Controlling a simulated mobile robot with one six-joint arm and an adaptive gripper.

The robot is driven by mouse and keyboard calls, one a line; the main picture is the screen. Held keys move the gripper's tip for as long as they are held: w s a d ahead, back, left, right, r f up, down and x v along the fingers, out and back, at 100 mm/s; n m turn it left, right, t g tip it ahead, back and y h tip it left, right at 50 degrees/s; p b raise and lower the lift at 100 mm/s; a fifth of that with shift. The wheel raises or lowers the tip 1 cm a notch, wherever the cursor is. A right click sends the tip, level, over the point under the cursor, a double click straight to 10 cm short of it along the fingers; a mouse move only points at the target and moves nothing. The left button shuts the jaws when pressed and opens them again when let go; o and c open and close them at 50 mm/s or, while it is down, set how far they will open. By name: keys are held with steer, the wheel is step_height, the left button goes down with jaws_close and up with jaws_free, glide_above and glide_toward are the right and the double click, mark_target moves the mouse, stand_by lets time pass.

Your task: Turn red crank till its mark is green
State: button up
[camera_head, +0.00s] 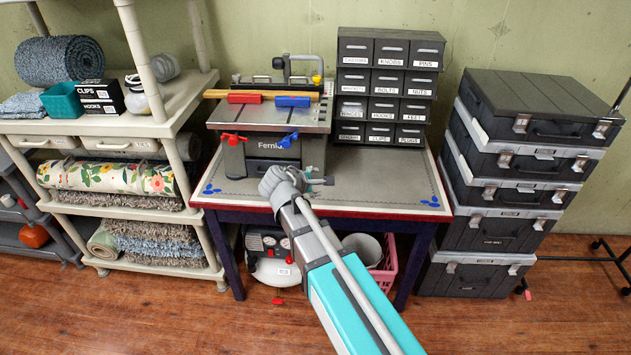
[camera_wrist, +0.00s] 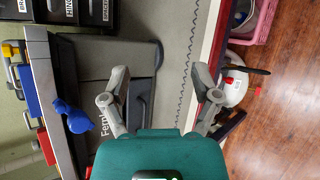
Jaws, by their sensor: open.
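The red crank (camera_head: 233,138) is on the front of a grey bench machine (camera_head: 258,163), at its left. In the wrist view only a bit of red (camera_wrist: 88,172), perhaps this crank, shows at the bottom edge. A blue crank (camera_head: 289,140) is on the same front, to the right, and shows in the wrist view (camera_wrist: 74,117). No colour mark can be made out by the red crank. My gripper (camera_head: 318,181) is open and empty in front of the machine's lower right, apart from both cranks. Its spread fingers show in the wrist view (camera_wrist: 162,75).
A red block (camera_head: 244,98) and a blue block (camera_head: 293,101) sit on the machine's top. Labelled drawers (camera_head: 387,80) stand right of it on the table (camera_head: 400,190). Shelves (camera_head: 90,127) stand left, stacked cases (camera_head: 500,235) right. The tabletop's right front is mostly clear.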

stand_by(0.3)
steer(key=n+t+y+b, duration=0.5)
steer(key=n+t, duration=0.4)
steer(key=n, duration=1.2)
glide_toward(232, 143)
steer(key=s+b, duration=0.1)
steer(key=s, duration=0.2)
steer(key=shift+w+a+h, duration=0.15)
steer(key=shift+a+h, duration=0.15)
steer(key=shift+w, duration=0.1)
steer(key=w, duration=0.4)
steer(key=w+d, duration=0.1)
steer(key=w, duration=0.8)
steer(key=shift+w+d+f, duration=0.1)
steer(key=shift+w+d, duration=0.2)
steer(key=shift+d, duration=0.1)
jaws_close()
